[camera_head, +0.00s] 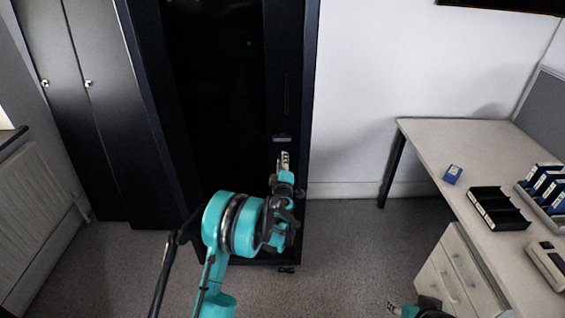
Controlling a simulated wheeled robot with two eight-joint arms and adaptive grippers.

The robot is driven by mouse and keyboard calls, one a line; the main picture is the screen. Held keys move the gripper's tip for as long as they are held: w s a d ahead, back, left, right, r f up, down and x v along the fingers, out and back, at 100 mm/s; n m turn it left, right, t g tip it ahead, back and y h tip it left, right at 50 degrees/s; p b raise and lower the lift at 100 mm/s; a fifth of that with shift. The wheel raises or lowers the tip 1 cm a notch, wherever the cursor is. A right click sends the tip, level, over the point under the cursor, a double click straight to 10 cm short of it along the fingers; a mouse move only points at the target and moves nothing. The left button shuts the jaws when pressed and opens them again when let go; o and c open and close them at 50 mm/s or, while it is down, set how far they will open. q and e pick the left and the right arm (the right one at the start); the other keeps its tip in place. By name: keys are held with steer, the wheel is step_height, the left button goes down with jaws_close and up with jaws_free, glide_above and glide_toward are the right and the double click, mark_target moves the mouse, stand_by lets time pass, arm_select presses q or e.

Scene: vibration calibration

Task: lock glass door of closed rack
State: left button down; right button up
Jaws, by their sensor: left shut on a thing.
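The tall dark rack (311,70) stands at the back centre, and its glass door (215,75) looks closed. A narrow dark handle plate (286,95) runs up the right side of the door, with a small grey latch piece (281,138) below it. My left gripper (284,157) is at the door front just below this piece, shut on the door handle; the fingers hide most of the held part. My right gripper (393,307) shows only partly at the bottom edge, far from the rack, and its jaws are too small to read.
Dark cabinets (95,120) and a radiator (35,195) are left. The floor between rack and desk is clear.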

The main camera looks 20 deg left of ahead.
arm_select(q)
steer(key=shift+n, duration=3.6)
steer(key=c, duration=1.3)
jaws_free()
steer(key=shift+s, duration=0.1)
steer(key=v, duration=1.2)
